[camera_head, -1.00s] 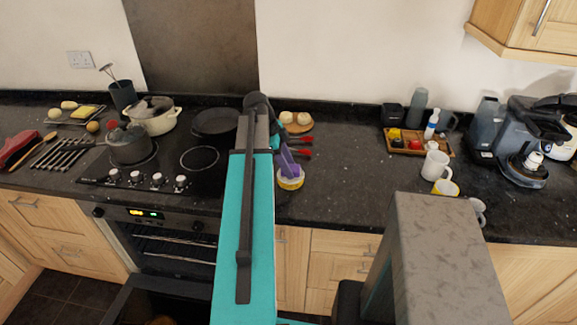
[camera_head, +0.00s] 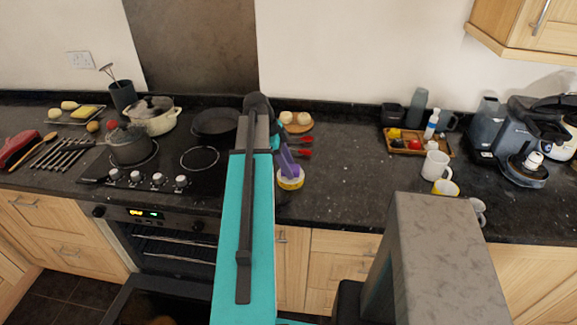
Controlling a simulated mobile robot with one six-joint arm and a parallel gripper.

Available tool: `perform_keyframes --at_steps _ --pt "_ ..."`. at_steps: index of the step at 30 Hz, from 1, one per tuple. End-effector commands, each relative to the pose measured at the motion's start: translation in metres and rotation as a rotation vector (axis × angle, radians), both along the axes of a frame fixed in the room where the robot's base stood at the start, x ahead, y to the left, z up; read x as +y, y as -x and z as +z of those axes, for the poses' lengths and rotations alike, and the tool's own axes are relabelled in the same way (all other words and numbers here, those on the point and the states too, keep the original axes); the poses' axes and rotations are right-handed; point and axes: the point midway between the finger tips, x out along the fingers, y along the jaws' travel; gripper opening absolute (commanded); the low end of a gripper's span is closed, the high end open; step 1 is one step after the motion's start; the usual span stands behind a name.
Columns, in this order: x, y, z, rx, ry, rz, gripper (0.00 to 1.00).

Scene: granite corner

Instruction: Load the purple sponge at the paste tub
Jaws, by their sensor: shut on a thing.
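The purple sponge (camera_head: 288,162) is held at the end of my arm, just right of the arm link, and it slants down over the paste tub. The paste tub (camera_head: 291,184) is round, with a yellow band and a pale top, and stands on the dark counter near its front edge. The sponge's lower end overlaps the tub's top in the picture; I cannot tell whether it touches the paste. My gripper (camera_head: 279,147) is shut on the sponge, and its fingers are mostly hidden behind my arm.
Behind the tub are red-ended utensils (camera_head: 303,147) and a wooden board (camera_head: 298,126) with pale round things. A hob with pots (camera_head: 130,147) lies left. A wooden tray (camera_head: 405,143), mugs (camera_head: 437,164) and a coffee machine (camera_head: 526,140) stand right. The counter between is clear.

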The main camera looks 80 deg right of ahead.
Motion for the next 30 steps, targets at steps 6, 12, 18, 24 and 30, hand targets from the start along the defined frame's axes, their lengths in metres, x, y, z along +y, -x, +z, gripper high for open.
perform_keyframes --at_steps 6,12,18,24,30 --pt "0.001 0.000 0.006 -0.002 -0.003 0.000 0.20" --pt "0.000 0.000 0.018 -0.001 -0.002 0.000 0.20" --pt "0.000 0.000 0.029 -0.001 -0.001 0.000 0.20" --pt "0.000 0.000 0.040 -0.001 0.000 0.000 0.20" --pt "0.000 0.000 0.050 -0.001 0.000 0.000 0.20"
